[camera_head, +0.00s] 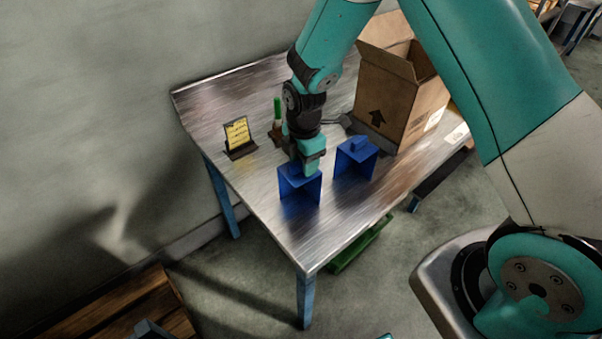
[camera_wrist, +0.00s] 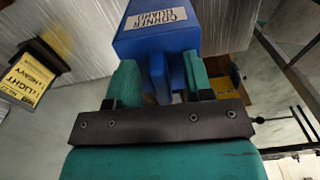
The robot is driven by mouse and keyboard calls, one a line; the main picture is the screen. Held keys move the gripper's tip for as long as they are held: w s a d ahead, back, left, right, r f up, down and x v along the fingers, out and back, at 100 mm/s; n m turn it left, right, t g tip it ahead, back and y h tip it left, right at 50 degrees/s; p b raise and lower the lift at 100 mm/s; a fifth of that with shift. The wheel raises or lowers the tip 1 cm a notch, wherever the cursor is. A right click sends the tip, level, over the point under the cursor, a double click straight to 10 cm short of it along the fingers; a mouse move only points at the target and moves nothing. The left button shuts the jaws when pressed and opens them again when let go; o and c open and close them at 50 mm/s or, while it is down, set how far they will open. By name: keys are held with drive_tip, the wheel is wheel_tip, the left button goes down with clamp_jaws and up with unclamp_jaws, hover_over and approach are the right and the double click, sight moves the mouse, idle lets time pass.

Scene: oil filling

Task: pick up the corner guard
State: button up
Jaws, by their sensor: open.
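A blue corner guard (camera_head: 299,190) stands on the metal table near its front left part. A second blue corner-shaped piece (camera_head: 355,162) stands to its right. My gripper (camera_head: 309,168) points down at the left guard, at its top. In the wrist view a blue guard (camera_wrist: 157,42) with a white label reading "CORNER GUARD" fills the top middle. Its upright blue part lies between the two green fingers of my gripper (camera_wrist: 162,80). The fingers are open, with a gap visible at least on the left side. The lower part of the guard is hidden by my gripper.
An open cardboard box (camera_head: 390,105) stands at the back right on the table (camera_head: 215,95). A yellow sign (camera_head: 237,133) in a dark holder stands to the left. A green-topped item (camera_head: 277,112) stands behind my gripper. The table's front corner is clear.

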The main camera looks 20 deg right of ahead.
drive_tip(key=shift+c, duration=0.5)
clamp_jaws()
drive_tip(key=shift+r, duration=0.1)
